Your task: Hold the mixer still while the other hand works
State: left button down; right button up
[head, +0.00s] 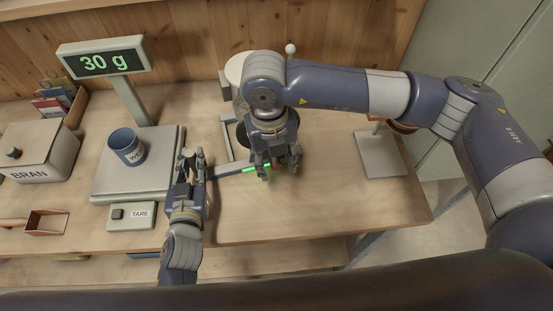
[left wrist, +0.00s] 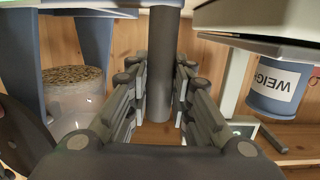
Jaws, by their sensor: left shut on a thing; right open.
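The mixer has a pale drum (head: 236,72) and a blue-grey frame (head: 228,133), partly hidden behind my right arm. In the left wrist view its clear drum (left wrist: 78,88) holds grain. My left gripper (head: 193,158) is at the left end of the mixer's low front bar. In the left wrist view its fingers stand on both sides of a dark grey round bar (left wrist: 161,70) and are shut on it. My right gripper (head: 278,165) points down, open, over the right end of the front bar. Whether it touches anything there I cannot tell.
A grey plate stand (head: 381,156) is right. Front-right tabletop is clear.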

notch_tip(320, 180, up, 12)
jog(key=shift+a, duration=0.45)
pick_arm(q)
jog(key=c, duration=1.3)
grip_release()
jog(key=shift+c, duration=0.2)
jog(key=shift+s+r, duration=0.2)
jog(key=shift+s, duration=1.05)
jog(key=shift+s+r, duration=0.15)
jog(key=shift+s, duration=1.05)
jog(key=shift+s+r, duration=0.2)
jog(key=shift+s, duration=1.05)
